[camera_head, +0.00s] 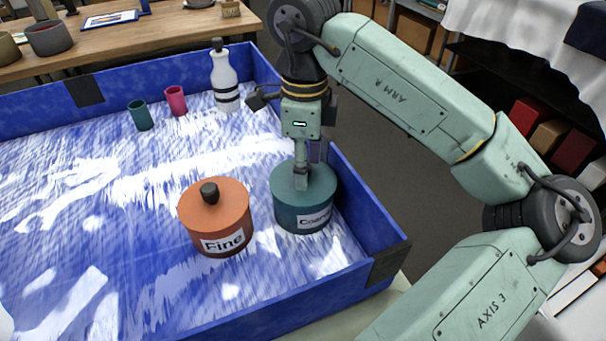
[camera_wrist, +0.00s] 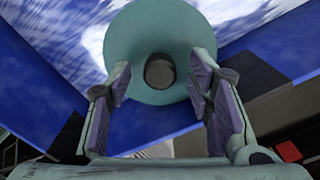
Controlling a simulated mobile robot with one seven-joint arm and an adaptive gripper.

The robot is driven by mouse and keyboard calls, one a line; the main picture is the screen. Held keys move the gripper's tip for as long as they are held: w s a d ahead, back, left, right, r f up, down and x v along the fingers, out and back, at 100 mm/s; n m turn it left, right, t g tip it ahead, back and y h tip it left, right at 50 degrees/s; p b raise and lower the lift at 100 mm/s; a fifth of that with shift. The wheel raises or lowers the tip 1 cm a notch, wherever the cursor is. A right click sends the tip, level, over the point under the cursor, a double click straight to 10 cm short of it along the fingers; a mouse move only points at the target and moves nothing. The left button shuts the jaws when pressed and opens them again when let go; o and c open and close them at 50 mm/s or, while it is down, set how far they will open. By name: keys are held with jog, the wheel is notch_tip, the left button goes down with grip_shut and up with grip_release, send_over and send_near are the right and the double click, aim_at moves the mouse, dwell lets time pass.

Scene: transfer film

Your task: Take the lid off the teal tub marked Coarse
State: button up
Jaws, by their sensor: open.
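The teal tub marked Coarse (camera_head: 304,217) stands upright in the blue tray's near right corner. Its round lid (camera_head: 281,182) is on it; in the wrist view the lid (camera_wrist: 128,50) shows from above with a dark round knob (camera_wrist: 160,71) at its middle. My gripper (camera_head: 301,180) is over the lid, pointing down, and hides the knob in the head view. In the wrist view my gripper (camera_wrist: 162,90) is open, with one padded finger on each side of the knob and gaps between. I cannot tell its exact height above the lid.
An orange tub marked Fine (camera_head: 215,228) stands just left of the teal tub. A white bottle (camera_head: 224,75), a pink cup (camera_head: 176,101) and a green cup (camera_head: 140,115) stand at the tray's back. The tray's blue wall (camera_head: 360,205) is close on the right.

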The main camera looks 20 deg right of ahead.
jog(key=shift+f, duration=0.4)
jog(key=c, duration=1)
jog(key=shift+r, duration=0.2)
